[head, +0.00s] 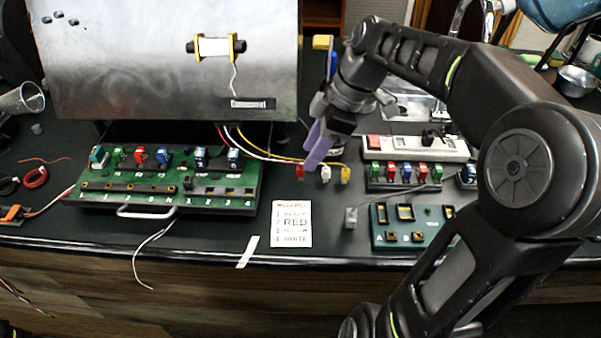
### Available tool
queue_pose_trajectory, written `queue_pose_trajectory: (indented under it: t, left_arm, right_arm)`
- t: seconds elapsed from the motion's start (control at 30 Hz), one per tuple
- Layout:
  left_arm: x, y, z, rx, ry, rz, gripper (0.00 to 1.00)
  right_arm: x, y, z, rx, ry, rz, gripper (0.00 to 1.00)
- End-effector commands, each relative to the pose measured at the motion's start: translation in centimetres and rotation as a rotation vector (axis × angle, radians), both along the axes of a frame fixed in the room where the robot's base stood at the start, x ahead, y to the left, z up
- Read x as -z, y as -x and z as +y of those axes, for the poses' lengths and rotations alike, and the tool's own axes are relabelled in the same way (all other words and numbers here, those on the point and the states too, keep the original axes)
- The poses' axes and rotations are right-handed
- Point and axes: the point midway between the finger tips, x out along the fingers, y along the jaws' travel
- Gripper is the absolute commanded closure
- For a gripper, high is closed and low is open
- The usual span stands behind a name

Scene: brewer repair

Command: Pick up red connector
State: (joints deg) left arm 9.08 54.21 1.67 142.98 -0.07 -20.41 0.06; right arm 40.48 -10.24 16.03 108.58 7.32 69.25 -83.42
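The red connector (300,172) hangs at the end of a red wire (228,140), just above the black counter. A white connector (325,174) and a yellow connector (345,175) sit to its right on their own wires. My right gripper (314,160) has purple fingers that point down, just above and to the right of the red connector. The fingers overlap in this view, so their opening is unclear. No contact with the connector is visible. My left gripper is out of view.
A green board (220,203) with switches stands at left under a metal panel (130,60). A printed card (291,224) listing colours lies in front. A teal board (385,240) and a row of coloured switches (404,186) are at right. The counter's front middle is mostly free.

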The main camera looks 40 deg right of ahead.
Motion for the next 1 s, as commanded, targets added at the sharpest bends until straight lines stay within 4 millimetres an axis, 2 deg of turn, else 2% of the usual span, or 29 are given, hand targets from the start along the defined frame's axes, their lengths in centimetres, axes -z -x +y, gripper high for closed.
queue_pose_trajectory:
  t: [0.17,0.53,1.0]
  left_arm:
    - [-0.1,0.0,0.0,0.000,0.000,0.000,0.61]
    - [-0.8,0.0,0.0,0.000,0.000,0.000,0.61]
    - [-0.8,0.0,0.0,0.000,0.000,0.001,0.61]
  right_arm:
    - [0.4,-0.1,0.1,0.000,-0.001,0.002,0.60]
    - [4.6,-1.2,1.4,0.000,-0.001,0.002,0.60]
    - [4.8,-1.3,1.4,0.000,0.001,-0.001,0.60]
